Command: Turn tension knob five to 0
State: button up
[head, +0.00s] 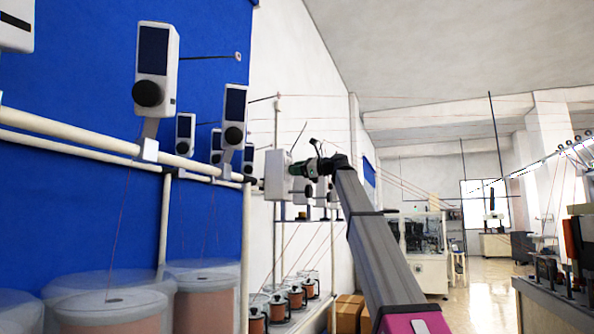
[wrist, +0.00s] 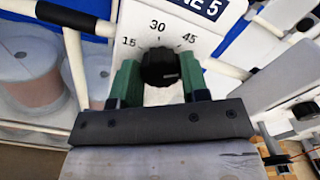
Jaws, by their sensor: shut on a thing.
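Tension knob five is a black round knob (wrist: 160,68) on a white panel (wrist: 148,24) whose label ends in "E 5". The dial marks 15, 30 and 45 show around its upper side; the lower part of the dial is hidden by my gripper. My gripper (wrist: 159,75) has its two green fingers on the left and right sides of the knob, shut on it. In the head view my gripper (head: 312,168) reaches the white tensioner box (head: 277,174) at the end of my extended arm; the knob itself is hidden there.
Other white tensioners with black knobs (head: 148,93) hang on cream rails (head: 70,129) to the left. Transparent drums of copper wire (head: 110,312) stand below. Thin wires run across the room. The floor (head: 480,285) at the right is open, with machines beyond.

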jog(key=n, duration=0.4)
jog(key=shift+n, duration=0.3)
jog(key=n, duration=0.4)
jog(key=shift+s+f+n, duration=0.1)
jog(key=shift+f+n, duration=0.05)
jog(key=shift+n, duration=0.15)
jog(key=n, duration=0.4)
jog(key=shift+f+n, duration=0.1)
jog(key=shift+n, duration=0.2)
jog(key=n, duration=0.4)
jog(key=shift+f, duration=0.1)
jog(key=n, duration=0.9)
jog(key=shift+f+n, duration=0.1)
jog(key=shift+n, duration=0.2)
jog(key=n, duration=0.4)
jog(key=shift+w+d, duration=0.1)
jog(key=shift+w, duration=0.1)
jog(key=n, duration=0.5)
